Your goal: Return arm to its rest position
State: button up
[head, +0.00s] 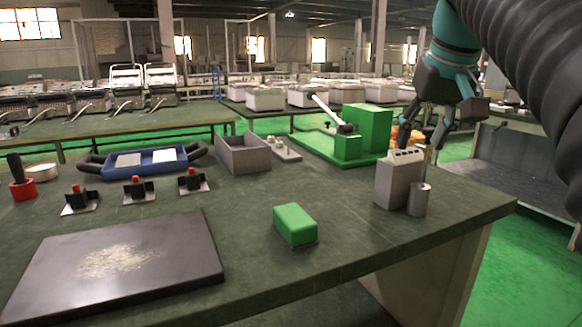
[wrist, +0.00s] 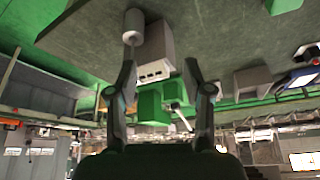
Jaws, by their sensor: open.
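My gripper (head: 431,134) is at the right of the head view, above and behind the grey slotted box (head: 398,181) near the table's right end. Its two fingers are spread apart with nothing between them. In the wrist view my gripper (wrist: 162,92) shows its two fingers apart. The grey box (wrist: 153,55) and a small grey cylinder (wrist: 133,25) appear beyond the fingertips. The cylinder also stands beside the box in the head view (head: 419,200). I cannot tell the exact gap between the fingers and the box.
The dark green table (head: 345,235) holds a green block (head: 295,224), a dark plate (head: 115,262), a grey open bin (head: 243,155), a blue tray (head: 145,160) and several small clamps. A green stand with a lever (head: 369,130) is behind the box.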

jog(key=s+a+f, duration=0.1)
jog(key=s+f, duration=0.4)
jog(key=f, duration=0.5)
jog(key=s+a+f, duration=0.2)
jog(key=s+f, duration=0.4)
jog(key=f, duration=0.5)
jog(key=s+a+f, duration=0.2)
jog(key=s+f, duration=0.4)
jog(key=f, duration=0.4)
jog(key=shift+s+a+f+t, duration=0.15)
jog(key=shift+s+a+t, duration=0.05)
jog(key=shift+a+t, duration=0.1)
